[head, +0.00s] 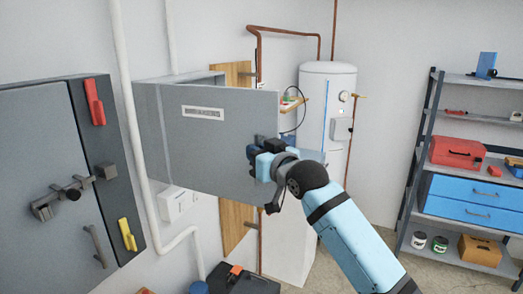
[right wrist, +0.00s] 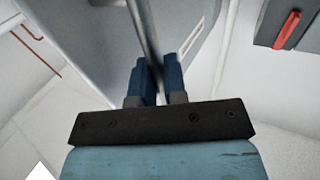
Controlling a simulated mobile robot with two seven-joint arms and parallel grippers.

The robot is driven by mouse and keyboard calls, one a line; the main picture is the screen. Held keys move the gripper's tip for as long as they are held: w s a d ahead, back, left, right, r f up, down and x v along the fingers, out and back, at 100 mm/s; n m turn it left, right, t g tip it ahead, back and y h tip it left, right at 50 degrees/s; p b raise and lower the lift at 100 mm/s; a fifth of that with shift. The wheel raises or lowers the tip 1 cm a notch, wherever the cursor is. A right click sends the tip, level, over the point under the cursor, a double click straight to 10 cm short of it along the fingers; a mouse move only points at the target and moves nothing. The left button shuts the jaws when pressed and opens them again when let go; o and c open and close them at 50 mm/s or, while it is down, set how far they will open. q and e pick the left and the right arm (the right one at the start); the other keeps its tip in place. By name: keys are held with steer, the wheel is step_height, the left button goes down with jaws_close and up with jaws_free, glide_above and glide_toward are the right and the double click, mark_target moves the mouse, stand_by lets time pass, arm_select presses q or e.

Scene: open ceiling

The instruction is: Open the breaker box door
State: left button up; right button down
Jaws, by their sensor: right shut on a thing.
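The breaker box door (head: 205,135) is a grey metal panel with a white label. In the head view it stands swung out from the wall, with part of the grey box (head: 190,78) showing behind its top left edge. My right gripper (head: 254,158), with dark blue fingers, is at the lower right free edge of the door. The inside of the box is mostly hidden by the door. My left gripper is not in view.
A large grey cabinet (head: 45,180) with red and yellow handles stands at the left. A white pipe (head: 127,100) runs beside the box. Behind are a white water heater (head: 325,85) and copper pipes. A shelf rack (head: 413,195) stands right; a dark toolbox (head: 243,283) lies below.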

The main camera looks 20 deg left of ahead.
steer(key=shift+s+a+r, duration=0.15)
steer(key=shift+s+r, duration=0.15)
steer(key=c, duration=1.5)
jaws_free()
steer(key=o, duration=0.3)
steer(key=shift+a, duration=0.1)
steer(key=shift+w, duration=0.1)
steer(key=shift+f, duration=0.1)
